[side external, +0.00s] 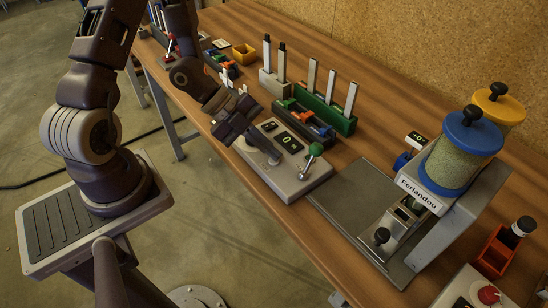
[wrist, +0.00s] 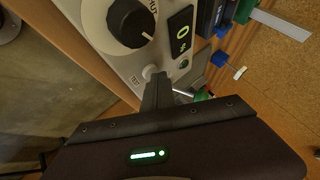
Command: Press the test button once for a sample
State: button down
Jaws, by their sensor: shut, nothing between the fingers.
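A grey control box (side external: 300,183) lies on the wooden table and also fills the top of the wrist view (wrist: 110,50). In the wrist view it carries a black knob (wrist: 131,22), a dark display reading 0 (wrist: 181,32) and a small pale round button (wrist: 149,71) beside the word TEST. A lever with a green ball (side external: 315,149) stands at the box's right end. My gripper (side external: 273,158) is shut and empty, pointing down over the box. In the wrist view its fingertips (wrist: 157,78) overlap the button's edge; I cannot tell whether they touch it.
A green rack (side external: 320,112) with upright pale strips stands behind the box. To the right is a dispenser labelled Ferlandou (side external: 448,222), with a blue-lidded jar (side external: 460,152). A red button (side external: 489,294) and a red bin (side external: 495,252) are farther right. The table's front edge runs close to the box.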

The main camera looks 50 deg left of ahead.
aim_at(270, 159)
jog(key=shift+r, duration=0.75)
jog(key=shift+r, duration=0.1)
jog(key=shift+r, duration=2.4)
